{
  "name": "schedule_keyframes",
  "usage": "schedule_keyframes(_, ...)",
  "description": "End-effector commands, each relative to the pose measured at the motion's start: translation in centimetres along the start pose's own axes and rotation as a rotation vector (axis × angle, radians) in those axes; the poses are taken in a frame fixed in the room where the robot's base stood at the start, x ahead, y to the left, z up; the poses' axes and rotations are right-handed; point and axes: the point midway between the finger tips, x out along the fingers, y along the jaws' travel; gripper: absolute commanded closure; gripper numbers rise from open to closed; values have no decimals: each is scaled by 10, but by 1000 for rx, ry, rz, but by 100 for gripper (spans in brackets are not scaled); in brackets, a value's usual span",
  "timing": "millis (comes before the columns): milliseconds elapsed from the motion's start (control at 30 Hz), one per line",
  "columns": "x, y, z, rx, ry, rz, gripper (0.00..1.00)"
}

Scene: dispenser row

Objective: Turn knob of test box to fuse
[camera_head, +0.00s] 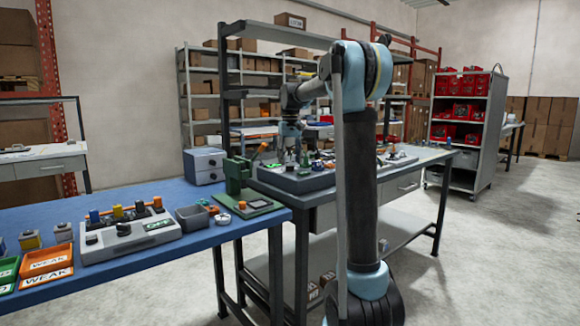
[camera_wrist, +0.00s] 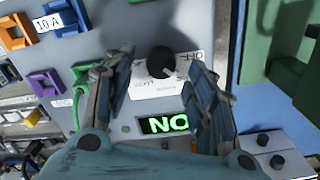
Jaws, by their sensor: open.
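The test box is a grey panel (camera_wrist: 150,110) in the wrist view, with a black round knob (camera_wrist: 161,61) above a white label (camera_wrist: 160,88). The label's words are too small and tilted to read surely. In the head view my gripper (camera_head: 291,150) points down over the grey box (camera_head: 295,182) on the grey workbench; the knob is not clear there.
Orange, blue, purple and green sockets (camera_wrist: 44,82) lie left of the knob. Another grey box (camera_head: 130,238) with a display sits on the blue table (camera_head: 190,258).

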Motion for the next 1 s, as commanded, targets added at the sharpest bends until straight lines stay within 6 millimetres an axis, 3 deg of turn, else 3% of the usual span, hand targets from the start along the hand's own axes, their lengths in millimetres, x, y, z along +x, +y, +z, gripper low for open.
schedule_keyframes(300, -59, 0, -1, 0, 0, 0, 49)
schedule_keyframes(500, -84, 0, -2, 0, 0, 0, 49)
schedule_keyframes(1000, -94, 0, -1, 0, 0, 0, 49)
